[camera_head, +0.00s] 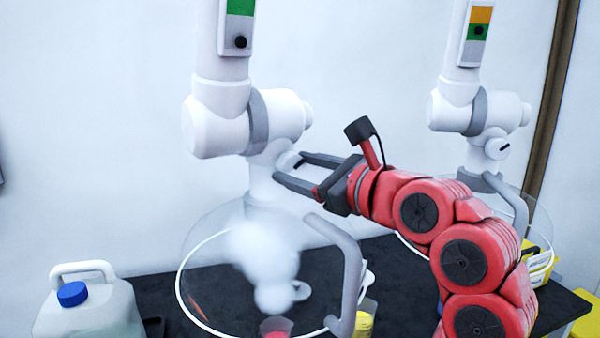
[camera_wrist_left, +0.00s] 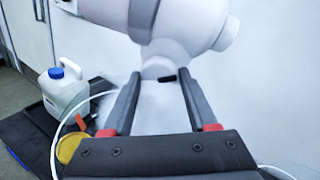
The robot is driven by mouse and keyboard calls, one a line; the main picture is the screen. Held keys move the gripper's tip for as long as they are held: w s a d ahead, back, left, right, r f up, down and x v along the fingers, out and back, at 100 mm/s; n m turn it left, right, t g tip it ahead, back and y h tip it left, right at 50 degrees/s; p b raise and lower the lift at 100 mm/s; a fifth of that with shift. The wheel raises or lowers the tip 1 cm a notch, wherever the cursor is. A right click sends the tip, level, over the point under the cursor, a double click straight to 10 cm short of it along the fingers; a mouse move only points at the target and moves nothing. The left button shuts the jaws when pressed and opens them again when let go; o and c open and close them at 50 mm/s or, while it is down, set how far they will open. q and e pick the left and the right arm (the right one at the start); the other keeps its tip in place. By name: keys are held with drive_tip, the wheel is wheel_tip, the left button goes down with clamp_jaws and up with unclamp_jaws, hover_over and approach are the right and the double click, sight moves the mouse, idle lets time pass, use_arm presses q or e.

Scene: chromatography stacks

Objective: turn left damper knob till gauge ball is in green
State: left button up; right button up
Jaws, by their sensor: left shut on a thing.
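The left damper knob (camera_head: 287,162) is a small white knob on the left extraction arm's white joint. In the left wrist view the knob (camera_wrist_left: 155,72), with its dark pointer mark, lies between my fingertips. My left gripper (camera_head: 290,167) is shut on it; the fingers partly hide it. It also shows in the left wrist view (camera_wrist_left: 160,77). The left gauge (camera_head: 239,22) has a green band above a grey one. Its black ball (camera_head: 240,42) sits in the grey part, below the green. The gauge's top is cut off. My right gripper is not in view.
A clear hood (camera_head: 205,240) hangs below, with white vapour (camera_head: 265,250) under it. A grey handle (camera_head: 350,260) sticks out at its right. A second extraction arm (camera_head: 465,110) stands right, its gauge ball (camera_head: 479,31) in green. A blue-capped jug (camera_head: 88,310) stands front left.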

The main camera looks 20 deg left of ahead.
use_arm(q)
drive_tip(key=o, duration=1.4)
drive_tip(key=shift+a, duration=0.1)
drive_tip(key=b+v, duration=0.1)
drive_tip(key=v, duration=1.6)
drive_tip(key=shift+s, duration=0.1)
